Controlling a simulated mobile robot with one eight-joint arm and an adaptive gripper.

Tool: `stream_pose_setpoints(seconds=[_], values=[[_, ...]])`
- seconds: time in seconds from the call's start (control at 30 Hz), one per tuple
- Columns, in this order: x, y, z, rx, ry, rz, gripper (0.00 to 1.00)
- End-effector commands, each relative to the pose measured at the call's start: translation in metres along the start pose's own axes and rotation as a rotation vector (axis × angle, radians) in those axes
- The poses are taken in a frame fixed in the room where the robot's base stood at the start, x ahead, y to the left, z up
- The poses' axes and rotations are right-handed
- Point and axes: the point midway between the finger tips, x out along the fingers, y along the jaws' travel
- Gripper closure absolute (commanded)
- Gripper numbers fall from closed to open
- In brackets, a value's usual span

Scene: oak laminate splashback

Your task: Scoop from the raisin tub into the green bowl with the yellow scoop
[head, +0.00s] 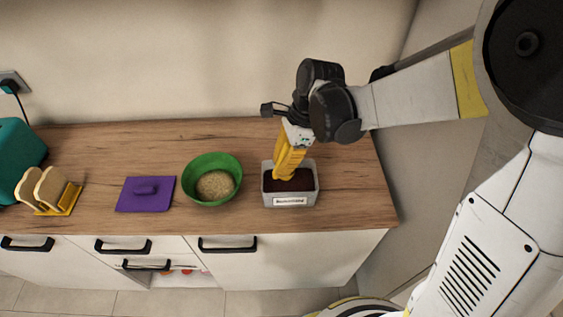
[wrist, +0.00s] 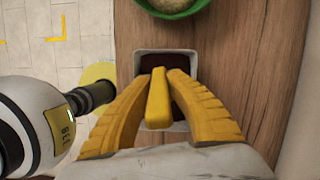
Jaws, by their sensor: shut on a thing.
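The raisin tub (head: 291,200) is a light grey box with a front label and dark brown contents, near the right end of the counter. My gripper (head: 287,165) has yellow fingers, points down over the tub and is shut on the yellow scoop (wrist: 157,98). The scoop's handle lies between the fingers; its lower end is at the dark contents, and its bowl is hidden. The tub (wrist: 141,58) also shows below the fingers in the wrist view. The green bowl (head: 213,161) stands just left of the tub, with tan grainy contents inside. Its rim shows at the top of the wrist view (wrist: 190,11).
A purple lid (head: 132,203) with a handle lies flat left of the bowl. A yellow rack (head: 68,201) with bread slices and a teal appliance (head: 20,160) stand farther left. The wall runs behind the wooden counter (head: 350,190), which ends right of the tub.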

Motion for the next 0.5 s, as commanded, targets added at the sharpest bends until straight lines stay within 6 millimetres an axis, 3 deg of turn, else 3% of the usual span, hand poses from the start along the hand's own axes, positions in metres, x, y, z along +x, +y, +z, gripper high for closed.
stream_pose_setpoints(seconds=[0.5], values=[[0.029,0.000,-0.009,0.000,0.000,0.000,1.00]])
